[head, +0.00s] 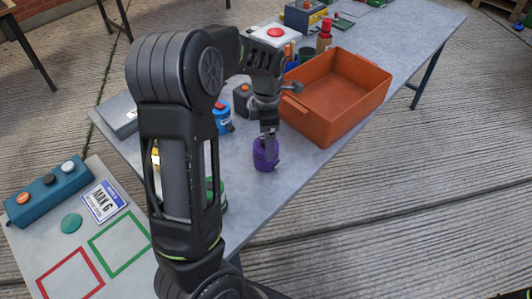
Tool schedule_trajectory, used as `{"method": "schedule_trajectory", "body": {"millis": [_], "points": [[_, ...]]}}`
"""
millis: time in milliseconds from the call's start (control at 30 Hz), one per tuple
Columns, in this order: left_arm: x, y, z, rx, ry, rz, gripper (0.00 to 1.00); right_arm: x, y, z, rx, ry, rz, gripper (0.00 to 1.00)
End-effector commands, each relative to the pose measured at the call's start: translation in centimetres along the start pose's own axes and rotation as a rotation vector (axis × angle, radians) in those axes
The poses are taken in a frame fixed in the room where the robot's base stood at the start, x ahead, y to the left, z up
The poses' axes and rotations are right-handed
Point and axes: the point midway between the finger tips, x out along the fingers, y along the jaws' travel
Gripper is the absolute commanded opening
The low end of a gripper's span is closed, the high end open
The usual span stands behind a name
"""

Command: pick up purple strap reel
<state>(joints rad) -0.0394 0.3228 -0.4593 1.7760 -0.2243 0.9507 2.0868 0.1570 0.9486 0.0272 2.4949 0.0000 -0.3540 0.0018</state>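The purple strap reel (265,156) stands on the grey table, left of the orange bin, in the head view. My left gripper (268,139) points down right at the top of the reel, and its fingertips overlap the reel in the picture. The fingers are small and seen nearly edge-on, so I cannot tell whether they are open around the reel or shut on it. The reel looks upright and at table height. My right gripper is out of view.
An orange bin (335,97) stands close right of the reel. A blue reel (222,118) and a green one (216,194), partly hidden by my arm, are to the left. A red-topped bottle (325,37) is behind. The table in front of the bin is clear.

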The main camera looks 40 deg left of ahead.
Motion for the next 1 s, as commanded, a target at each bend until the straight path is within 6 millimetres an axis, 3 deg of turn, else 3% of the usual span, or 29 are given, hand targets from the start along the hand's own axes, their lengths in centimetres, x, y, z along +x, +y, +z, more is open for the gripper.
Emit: {"method": "schedule_trajectory", "body": {"millis": [267,600,1000], "points": [[0.6,-0.1,-0.1,0.000,0.001,-0.002,0.94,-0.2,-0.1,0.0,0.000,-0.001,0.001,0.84],[5.0,-0.1,-0.3,0.000,0.001,-0.002,0.94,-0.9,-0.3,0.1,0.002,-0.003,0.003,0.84],[5.2,-0.1,-0.3,0.000,-0.001,0.000,0.94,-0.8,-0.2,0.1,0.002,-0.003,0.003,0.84]]}}
